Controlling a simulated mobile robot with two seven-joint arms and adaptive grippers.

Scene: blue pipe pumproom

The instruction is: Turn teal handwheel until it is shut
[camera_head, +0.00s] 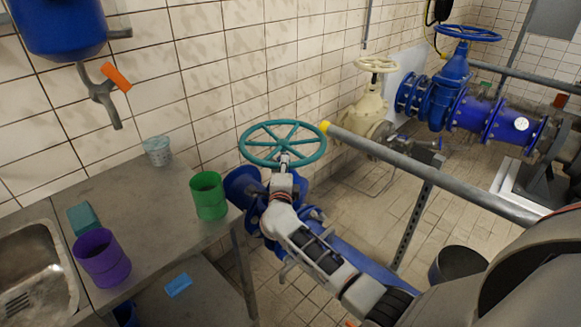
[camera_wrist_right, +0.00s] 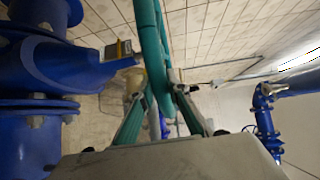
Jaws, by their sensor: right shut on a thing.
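The teal handwheel (camera_head: 283,122) lies roughly level on top of a blue valve (camera_head: 243,185) beside the steel table. My right gripper (camera_head: 284,162) reaches up to the near side of the wheel, and its arm comes from the lower right. In the right wrist view the teal wheel (camera_wrist_right: 152,50) runs between the two fingers (camera_wrist_right: 160,92), and the gripper is shut on it. The gripper hides part of the wheel's near rim and some of the valve below. My left gripper is not in the head view.
A steel table (camera_head: 150,225) at left holds a green cup (camera_head: 208,195), a purple cup (camera_head: 102,257) and a sink (camera_head: 35,270). A grey rail (camera_head: 430,175) with a yellow end starts right of the wheel. A cream valve (camera_head: 370,108) and blue valve (camera_head: 450,80) stand behind.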

